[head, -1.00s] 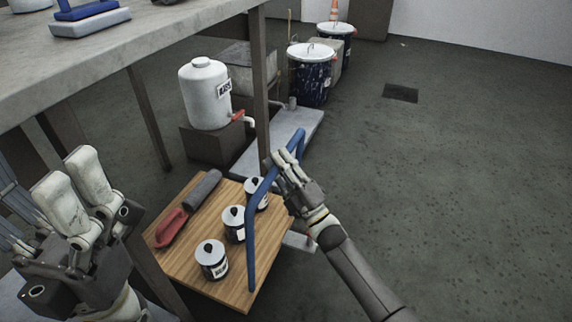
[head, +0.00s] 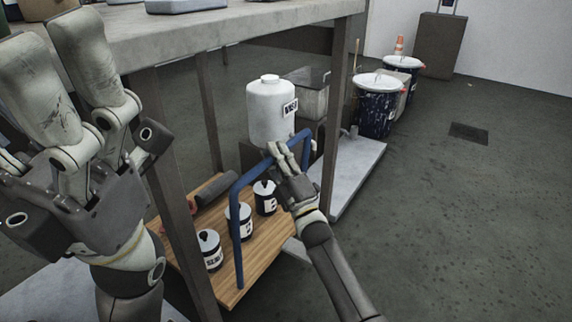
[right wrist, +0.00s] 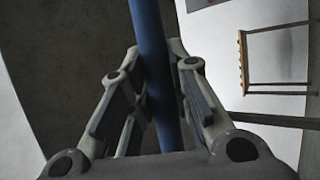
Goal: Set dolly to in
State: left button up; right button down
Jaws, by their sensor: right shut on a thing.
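The dolly has a wooden deck (head: 262,247) and a blue tubular handle (head: 237,235). It stands low, partly under the grey table, with the table leg in front of its left part. Several small labelled cans (head: 239,222) and a dark roller with a red part (head: 216,186) lie on the deck. My right gripper (head: 283,152) is shut on the top bar of the blue handle. The bar (right wrist: 150,55) runs between its fingers in the right wrist view. My left gripper (head: 75,75) is raised at the left, its fingers apart and empty.
The grey table (head: 215,40) stands over the dolly's left side, on dark legs (head: 185,230). A white jug (head: 270,110) on a dark block and a pale low platform (head: 358,175) lie beyond the dolly. Lidded drums (head: 376,108) stand farther back. Open floor lies to the right.

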jog(key=shift+w+a, duration=0.1)
jog(key=shift+a, duration=0.1)
jog(key=c, duration=1.8)
grip_release()
jog(key=o, duration=0.5)
jog(key=shift+w+a, duration=0.1)
jog(key=shift+a, duration=0.1)
jog(key=shift+d+f, duration=0.1)
jog(key=shift+s+d+f, duration=0.1)
jog(key=shift+s+d, duration=0.05)
jog(key=shift+s, duration=0.05)
jog(key=v, duration=1.1)
jog(key=shift+s, duration=0.2)
jog(key=shift+f, duration=0.1)
